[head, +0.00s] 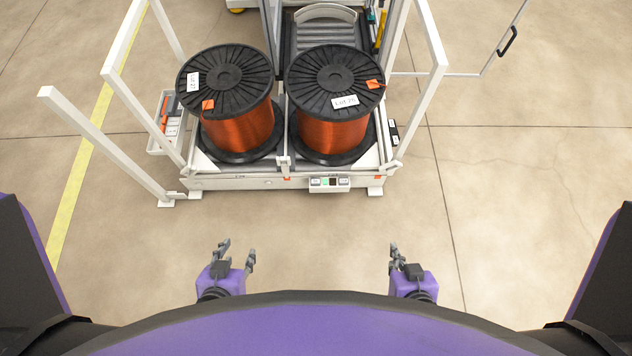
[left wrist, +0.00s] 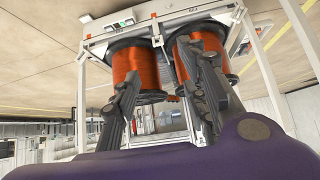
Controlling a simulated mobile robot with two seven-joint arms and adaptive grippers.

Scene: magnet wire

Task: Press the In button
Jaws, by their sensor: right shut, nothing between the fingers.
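A small control panel (head: 329,183) sits on the front edge of the white spool station, right of its middle. It has a green patch, a dark patch and pale buttons; the lettering is too small to read, so I cannot tell which is the In button. A panel with a green patch also shows at the top of the left wrist view (left wrist: 121,25). My left gripper (head: 236,253) is open and empty, in front of and left of the panel. My right gripper (head: 398,254) is shut and empty, in front of and right of it. Both are apart from the panel.
Two copper wire spools (head: 238,128) (head: 333,126) with black flanges stand on the station (head: 235,182). White guard posts (head: 105,145) flank it. A roller conveyor (head: 325,32) lies behind. Bare floor separates my grippers from the station.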

